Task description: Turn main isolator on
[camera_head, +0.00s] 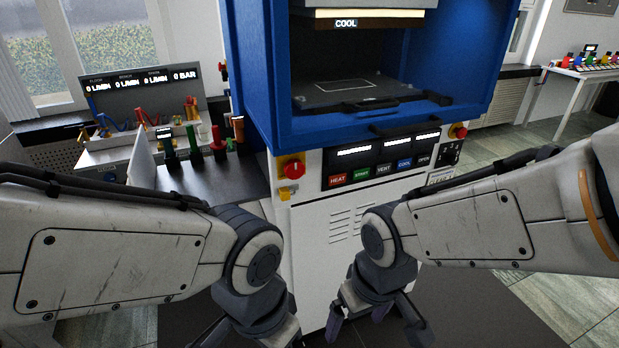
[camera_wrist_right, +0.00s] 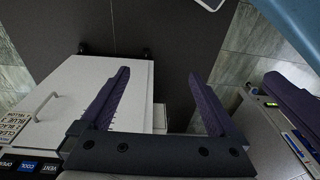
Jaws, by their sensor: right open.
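The main isolator appears to be the red rotary knob (camera_head: 292,169) on the upper left of the press's white front panel, with a yellow tab (camera_head: 285,192) just below it. The knob's exact setting is too small to read. My right gripper (camera_head: 378,326) is low in front of the white cabinet, below the knob and to its right, touching nothing visible. In the right wrist view its two purple fingers (camera_wrist_right: 160,80) stand wide apart with nothing between them. My left gripper is at the bottom edge, below the knob; its fingers are mostly cut off.
The blue press (camera_head: 262,85) stands above the white cabinet (camera_head: 340,225). Labelled buttons (camera_head: 370,170) sit right of the knob, and another red knob (camera_head: 459,131) is at the far right. Open floor lies at right.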

